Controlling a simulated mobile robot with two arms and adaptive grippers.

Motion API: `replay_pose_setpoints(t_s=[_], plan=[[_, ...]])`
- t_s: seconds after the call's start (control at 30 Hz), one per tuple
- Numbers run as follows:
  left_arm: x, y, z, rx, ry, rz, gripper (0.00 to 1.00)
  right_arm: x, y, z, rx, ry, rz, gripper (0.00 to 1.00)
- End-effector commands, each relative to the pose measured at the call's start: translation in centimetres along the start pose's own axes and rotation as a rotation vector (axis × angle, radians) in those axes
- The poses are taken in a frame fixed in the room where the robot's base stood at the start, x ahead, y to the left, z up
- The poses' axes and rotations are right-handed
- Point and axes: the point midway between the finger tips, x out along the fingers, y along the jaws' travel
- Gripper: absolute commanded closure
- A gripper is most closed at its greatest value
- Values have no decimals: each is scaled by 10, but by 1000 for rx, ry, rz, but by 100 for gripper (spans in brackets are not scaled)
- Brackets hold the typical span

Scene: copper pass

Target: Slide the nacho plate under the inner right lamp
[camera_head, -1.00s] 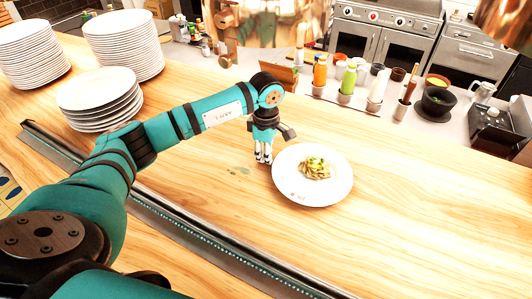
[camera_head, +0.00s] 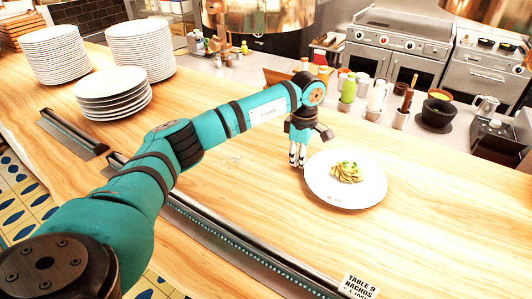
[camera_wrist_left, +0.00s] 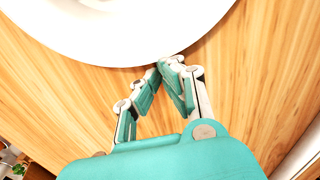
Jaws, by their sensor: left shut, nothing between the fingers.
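The white plate (camera_head: 322,190) lies on the wooden counter with a small mound of yellow-green food (camera_head: 347,173) in its middle. My left gripper (camera_head: 298,162) points down at the plate's left edge, shut and empty. In the left wrist view the closed fingertips (camera_wrist_left: 166,63) are at the rim of the plate (camera_wrist_left: 120,45); I cannot tell for sure whether they touch. Two copper lamps hang at the top, one near the middle (camera_head: 257,14) and one at the right (camera_head: 488,10). A ticket reading "TABLE 9 NACHOS" (camera_head: 358,287) stands at the bottom. My right gripper is out of view.
A metal rail (camera_head: 215,232) runs along the counter's front side. Stacks of white plates (camera_head: 112,100) stand at the left. Bottles (camera_head: 348,88), a dark bowl (camera_head: 437,108) and stoves (camera_head: 400,50) are beyond the counter. The counter right of the plate (camera_head: 450,215) is clear.

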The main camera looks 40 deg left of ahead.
Motion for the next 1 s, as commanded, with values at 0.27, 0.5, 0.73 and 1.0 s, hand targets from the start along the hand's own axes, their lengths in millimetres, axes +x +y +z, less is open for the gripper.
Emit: replay_pose_setpoints(t_s=[0.27,0.5,0.73,1.0], plan=[[2,0,74,9,-4,4,100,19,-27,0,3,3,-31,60],[2,-1,146,7,-2,4,100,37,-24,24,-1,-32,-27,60],[1,0,200,3,-1,2,100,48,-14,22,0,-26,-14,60],[-1,0,213,1,-2,2,100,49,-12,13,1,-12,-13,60]])
